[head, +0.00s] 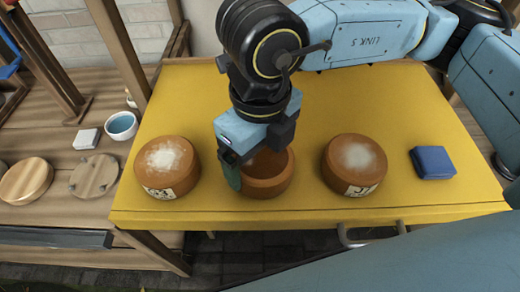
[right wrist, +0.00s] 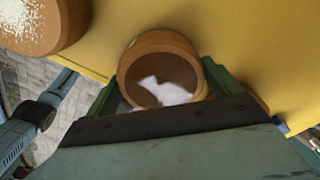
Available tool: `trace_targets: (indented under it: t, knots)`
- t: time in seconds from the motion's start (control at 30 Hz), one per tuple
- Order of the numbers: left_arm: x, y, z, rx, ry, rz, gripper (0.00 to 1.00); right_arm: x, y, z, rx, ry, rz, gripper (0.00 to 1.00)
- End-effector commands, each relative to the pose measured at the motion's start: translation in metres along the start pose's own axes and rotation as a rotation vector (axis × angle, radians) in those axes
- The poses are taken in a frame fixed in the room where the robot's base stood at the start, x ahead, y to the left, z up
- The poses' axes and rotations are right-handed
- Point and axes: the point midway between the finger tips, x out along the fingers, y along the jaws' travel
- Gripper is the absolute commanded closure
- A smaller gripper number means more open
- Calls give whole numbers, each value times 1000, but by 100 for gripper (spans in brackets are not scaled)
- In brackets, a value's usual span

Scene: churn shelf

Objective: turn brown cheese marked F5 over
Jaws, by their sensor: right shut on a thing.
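Three round brown cheeses stand in a row on the yellow table top. The middle cheese (head: 266,180) is under my right gripper (head: 257,158), which is shut on it, one green finger showing on its left side. No label shows on this cheese, so I cannot tell whether it is F5. In the right wrist view the held cheese (right wrist: 150,43) is between the fingers, with a white patch on its dark face. The left cheese (head: 167,165) has a white dusted top and a label I cannot read surely. The right cheese (head: 354,162) has a pale top and a label seemingly reading J1.
A dark blue box (head: 432,162) lies right of the cheeses. The yellow table (head: 400,100) is clear behind the right cheese.

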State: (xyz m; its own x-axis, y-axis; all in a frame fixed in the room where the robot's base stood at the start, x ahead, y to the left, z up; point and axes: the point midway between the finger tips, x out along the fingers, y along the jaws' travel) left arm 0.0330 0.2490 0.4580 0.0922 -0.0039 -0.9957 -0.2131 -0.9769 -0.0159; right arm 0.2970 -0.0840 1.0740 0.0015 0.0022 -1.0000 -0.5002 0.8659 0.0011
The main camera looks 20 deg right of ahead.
Motion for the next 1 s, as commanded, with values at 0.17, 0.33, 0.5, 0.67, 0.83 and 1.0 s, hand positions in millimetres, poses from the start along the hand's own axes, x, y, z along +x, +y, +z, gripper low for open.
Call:
trace_targets:
  t: [0.17,0.33,0.5,0.67,0.83,1.0]
  knots:
    - [3,0,1,0,-1,0,0,2,0,0,0,-2,0,46]
    - [3,0,1,0,-1,0,0,2,0,0,0,-1,0,46]
    - [3,0,1,0,-2,0,0,2,0,0,0,-1,0,0]
    - [3,0,1,0,-2,0,0,2,0,0,0,0,0,0]
    - [2,0,1,0,-2,0,0,-10,0,1,0,-3,0,0]
    - [1,0,1,0,-2,0,0,-45,0,1,0,-6,0,0]
